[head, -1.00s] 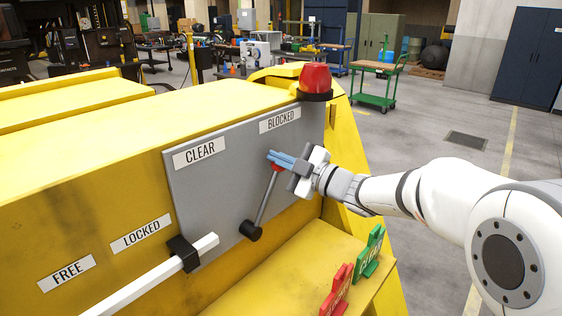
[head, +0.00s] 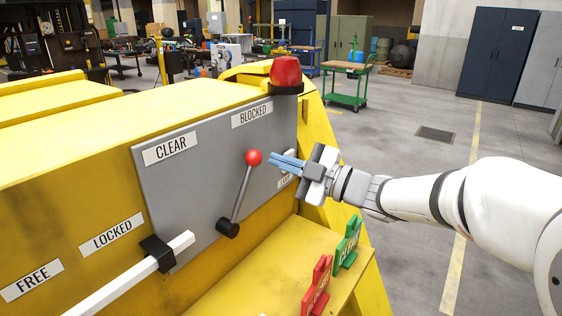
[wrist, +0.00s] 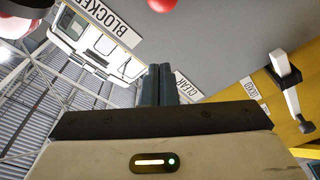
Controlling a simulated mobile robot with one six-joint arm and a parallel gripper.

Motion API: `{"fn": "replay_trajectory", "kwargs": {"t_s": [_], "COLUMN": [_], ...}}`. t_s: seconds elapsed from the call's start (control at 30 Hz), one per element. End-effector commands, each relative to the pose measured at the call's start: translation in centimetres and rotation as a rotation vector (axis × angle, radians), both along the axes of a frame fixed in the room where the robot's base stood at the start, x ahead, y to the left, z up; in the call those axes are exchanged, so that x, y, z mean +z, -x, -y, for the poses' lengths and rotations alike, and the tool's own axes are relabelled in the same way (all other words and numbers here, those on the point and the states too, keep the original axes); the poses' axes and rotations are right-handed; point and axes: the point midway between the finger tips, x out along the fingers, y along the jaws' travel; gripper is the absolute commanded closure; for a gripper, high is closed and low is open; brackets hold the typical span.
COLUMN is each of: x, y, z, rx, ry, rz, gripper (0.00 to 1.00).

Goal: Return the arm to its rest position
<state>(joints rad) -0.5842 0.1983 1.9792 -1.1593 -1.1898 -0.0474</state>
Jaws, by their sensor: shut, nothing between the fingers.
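My gripper (head: 287,164) is shut and empty, its blue fingers pointing left toward the grey panel (head: 200,185). The fingers (wrist: 158,85) also show shut in the wrist view. A lever with a red ball knob (head: 254,158) and a black pivot (head: 228,228) stands on the panel, tilted a little right of upright, between the CLEAR label (head: 170,148) and the BLOCKED label (head: 252,114). The fingertips are just right of the knob and look apart from it. The knob (wrist: 162,4) is at the top edge of the wrist view. My fingers partly hide another label at the panel's right.
A red beacon (head: 285,72) stands on the yellow machine above the panel. A white bar (head: 130,275) passes a black bracket (head: 157,252) at lower left. Red (head: 318,288) and green (head: 347,245) signs stand on the yellow ledge. Open floor lies to the right.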

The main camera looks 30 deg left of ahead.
Motion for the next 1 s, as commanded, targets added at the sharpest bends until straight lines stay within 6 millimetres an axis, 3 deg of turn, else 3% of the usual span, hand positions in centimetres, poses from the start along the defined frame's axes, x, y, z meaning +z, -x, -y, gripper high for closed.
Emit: {"fn": "replay_trajectory", "kwargs": {"t_s": [0.33,0.47,0.57,0.63,0.73,0.87,1.0], "x": [0.0,0.3,0.3,-0.1,-1.3,-3.8,-7.5], "y": [-0.1,-3.1,-7.0,-9.6,-12.0,-12.5,-9.4], "z": [0.0,2.3,6.4,10.5,17.1,26.0,34.8], "rx": [-0.002,-0.167,-0.401,-0.59,-0.848,-1.151,-1.431], "ry": [0.0,0.026,0.067,0.099,0.146,0.207,0.272], "rz": [0.0,-0.033,-0.098,-0.169,-0.295,-0.499,-0.77], "gripper": [1.0,1.0,1.0,1.0,1.0,1.0,1.0]}}
